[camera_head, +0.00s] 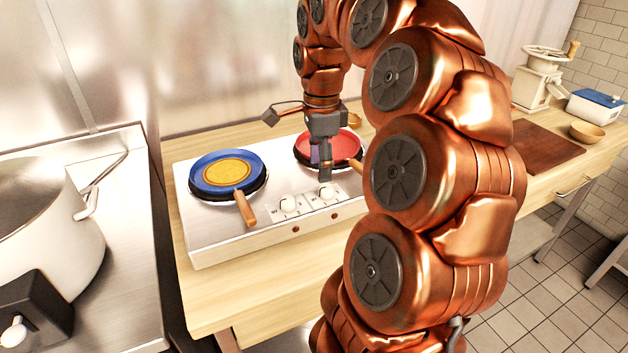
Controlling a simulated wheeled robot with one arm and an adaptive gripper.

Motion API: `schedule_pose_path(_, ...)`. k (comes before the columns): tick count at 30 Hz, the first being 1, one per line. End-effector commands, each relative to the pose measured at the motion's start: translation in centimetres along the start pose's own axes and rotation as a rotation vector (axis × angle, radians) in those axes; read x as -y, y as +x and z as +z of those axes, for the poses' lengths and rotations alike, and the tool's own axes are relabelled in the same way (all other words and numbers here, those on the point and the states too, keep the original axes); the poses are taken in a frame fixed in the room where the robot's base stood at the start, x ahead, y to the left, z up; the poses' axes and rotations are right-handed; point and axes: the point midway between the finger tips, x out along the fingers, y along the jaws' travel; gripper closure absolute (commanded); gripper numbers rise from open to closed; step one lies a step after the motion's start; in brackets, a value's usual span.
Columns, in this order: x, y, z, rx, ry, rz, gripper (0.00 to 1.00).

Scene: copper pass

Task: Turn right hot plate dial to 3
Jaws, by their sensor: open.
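A white two-burner hot plate (220,235) stands on the wooden counter. Its left dial (289,203) and right dial (327,191) are white knobs on its front part. My gripper (325,175) points down just above the right dial, with its fingertips close to it. The gripper is open and holds nothing that I can see. I cannot tell whether a fingertip touches the dial. The dial's setting is too small to read.
A blue pan (205,187) with yellow food sits on the left burner, a red pan (343,144) on the right burner. Their handles reach forward beside the dials. A large pot (50,225) stands at left. A cutting board (540,150) and bowl (587,132) lie at right.

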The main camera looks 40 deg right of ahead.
Motion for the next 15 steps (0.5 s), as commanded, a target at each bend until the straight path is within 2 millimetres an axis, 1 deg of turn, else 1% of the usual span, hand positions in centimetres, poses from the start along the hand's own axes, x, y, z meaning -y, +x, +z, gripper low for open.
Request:
schedule_pose_path(1,0.6,0.2,-1.0,0.001,0.066,0.001,0.41)
schedule_pose_path(3,1.0,0.1,-1.8,0.000,0.134,0.000,0.41)
schedule_pose_path(6,1.3,0.1,-2.5,0.000,0.184,-0.002,0.41)
schedule_pose_path(11,1.3,0.9,-2.6,0.000,0.193,0.000,0.41)
schedule_pose_path(15,1.2,2.3,-2.5,0.001,0.191,0.003,0.41)
